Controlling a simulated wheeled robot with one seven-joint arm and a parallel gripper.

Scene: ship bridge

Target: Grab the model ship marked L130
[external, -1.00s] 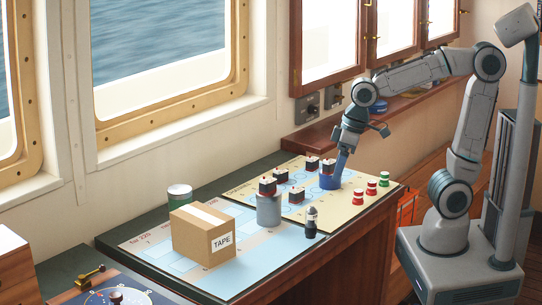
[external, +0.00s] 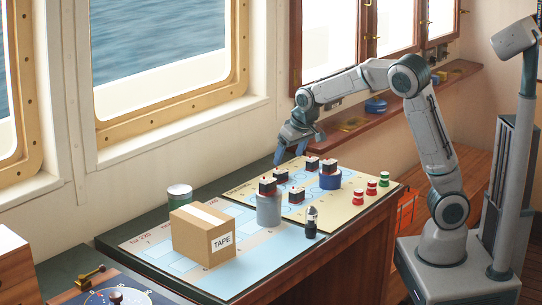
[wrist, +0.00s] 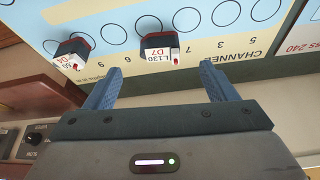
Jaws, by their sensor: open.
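My gripper (external: 290,155) is open and empty above the back edge of the chart. In the wrist view my gripper's fingers (wrist: 157,76) are spread apart, with the L130 ship just beyond their tips and roughly centred between them.
Another ship, marked D4 (wrist: 73,53), stands left in the wrist view. Other ships stand on a blue cylinder (external: 329,182), a grey cylinder (external: 268,210) and the chart (external: 296,195). A TAPE box (external: 203,237) and red and green buoys (external: 371,187) are nearby. The windowed wall lies behind.

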